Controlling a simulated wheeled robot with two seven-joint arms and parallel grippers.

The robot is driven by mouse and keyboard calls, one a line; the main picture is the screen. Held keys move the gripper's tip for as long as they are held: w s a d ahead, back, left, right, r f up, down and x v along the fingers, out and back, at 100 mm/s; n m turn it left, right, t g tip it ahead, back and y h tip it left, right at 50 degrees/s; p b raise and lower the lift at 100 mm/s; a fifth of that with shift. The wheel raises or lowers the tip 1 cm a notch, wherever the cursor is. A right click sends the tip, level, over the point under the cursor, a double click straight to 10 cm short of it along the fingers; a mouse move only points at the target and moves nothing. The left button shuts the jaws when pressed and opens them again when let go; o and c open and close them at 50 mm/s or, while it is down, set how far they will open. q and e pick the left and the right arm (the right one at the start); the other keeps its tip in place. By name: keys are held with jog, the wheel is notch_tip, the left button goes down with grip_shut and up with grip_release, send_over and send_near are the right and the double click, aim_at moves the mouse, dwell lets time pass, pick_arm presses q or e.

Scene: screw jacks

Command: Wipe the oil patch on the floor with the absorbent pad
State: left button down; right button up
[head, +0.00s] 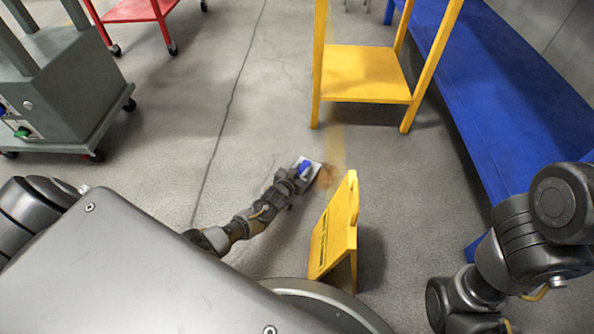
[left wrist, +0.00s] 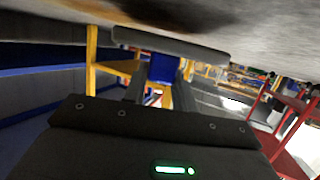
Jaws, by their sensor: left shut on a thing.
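The absorbent pad (head: 314,172) is a pale flat slab with a blue handle (head: 304,167). My left gripper (head: 298,173) is shut on the blue handle, low by the floor. In the left wrist view the pad (left wrist: 175,46) shows edge-on as a grey slab, with the handle (left wrist: 161,70) between the fingers. The oil patch (head: 327,177) is a brown stain at the pad's right edge. The pad may hide part of it. I cannot tell whether the pad touches the floor. My right arm shows at the right, but its gripper is not visible.
A yellow folding floor sign (head: 332,235) stands close in front of the patch. A yellow stand (head: 365,75) is behind it, and a long blue bench (head: 500,90) runs along the right. A grey wheeled machine (head: 65,85) stands at left. Floor left of the pad is clear.

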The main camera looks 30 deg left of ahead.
aim_at(309, 177)
pick_arm(q)
jog(key=shift+w+d+f, duration=0.1)
jog(key=shift+w+d, duration=0.15)
jog(key=shift+d, duration=0.5)
jog(key=shift+w+d+f, duration=0.1)
jog(key=shift+w+d, duration=0.15)
jog(key=shift+d, duration=0.5)
jog(key=shift+w+d+b, duration=0.2)
jog(key=shift+w+d, duration=0.1)
jog(key=shift+d, duration=0.35)
jog(key=shift+w+d+b, duration=0.2)
jog(key=shift+w+d, duration=0.1)
jog(key=shift+d, duration=0.35)
jog(key=shift+w+d, duration=0.1)
jog(key=shift+d, duration=0.05)
jog(key=shift+d+r, duration=0.1)
